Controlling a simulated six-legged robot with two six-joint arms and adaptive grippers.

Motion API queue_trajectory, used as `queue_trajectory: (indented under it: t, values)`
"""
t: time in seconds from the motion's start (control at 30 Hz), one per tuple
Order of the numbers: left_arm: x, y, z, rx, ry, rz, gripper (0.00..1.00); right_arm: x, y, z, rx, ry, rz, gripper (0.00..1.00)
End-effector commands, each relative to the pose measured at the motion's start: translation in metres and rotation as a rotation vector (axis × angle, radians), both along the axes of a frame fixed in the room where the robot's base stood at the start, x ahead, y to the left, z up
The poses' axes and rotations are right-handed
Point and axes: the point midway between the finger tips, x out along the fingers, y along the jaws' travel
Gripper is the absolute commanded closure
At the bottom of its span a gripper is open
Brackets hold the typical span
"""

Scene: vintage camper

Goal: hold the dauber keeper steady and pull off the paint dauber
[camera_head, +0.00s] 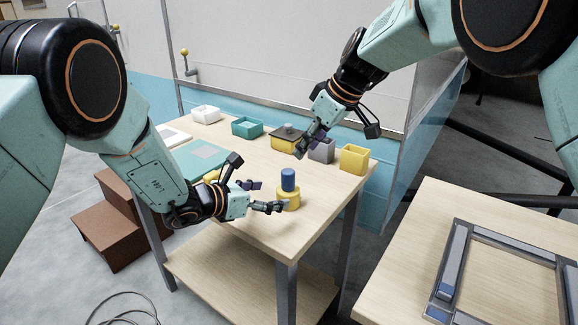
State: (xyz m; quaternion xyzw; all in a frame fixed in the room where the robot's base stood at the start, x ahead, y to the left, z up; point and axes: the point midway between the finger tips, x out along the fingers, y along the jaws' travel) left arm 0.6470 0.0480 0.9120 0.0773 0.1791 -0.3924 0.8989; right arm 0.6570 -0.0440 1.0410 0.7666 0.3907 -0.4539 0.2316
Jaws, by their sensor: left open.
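The dauber keeper (288,201) is a round yellow holder standing near the front right of the wooden table. The paint dauber (288,180), a blue upright cylinder, sits in its top. My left gripper (264,197) is open just left of the keeper, with one finger reaching to its front side and seeming close to touching. My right gripper (309,142) is above the back of the table, behind the keeper and apart from it, pointing down and left. Its fingers overlap in the view, so I cannot tell whether they are open.
Along the table's back stand a white box (206,114), a teal box (247,126), a yellow box with a dark lid (284,145), a grey-purple box (321,155) and a yellow box (354,158). A teal panel (201,157) lies at left. The front right tabletop is clear.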

Motion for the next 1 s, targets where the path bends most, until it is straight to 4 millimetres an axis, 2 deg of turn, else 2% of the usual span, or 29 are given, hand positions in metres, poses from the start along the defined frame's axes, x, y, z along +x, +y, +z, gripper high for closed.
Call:
queue_trajectory:
  t: [0.3,0.43,0.9,1.0]
  values:
    - [0.028,-0.032,-0.018,-0.001,-0.001,-0.002,0.18,0.000,-0.001,0.000,-0.002,0.001,0.000,0.62]
    - [0.036,-0.041,-0.023,-0.001,-0.001,-0.002,0.18,0.000,-0.001,-0.001,-0.002,0.001,0.000,0.62]
    - [0.043,-0.048,-0.026,0.000,0.000,-0.001,0.18,-0.001,-0.001,0.000,-0.002,0.002,0.000,0.62]
    - [0.043,-0.048,-0.026,0.000,0.000,-0.001,0.25,-0.001,-0.001,0.000,-0.002,0.002,0.000,0.62]
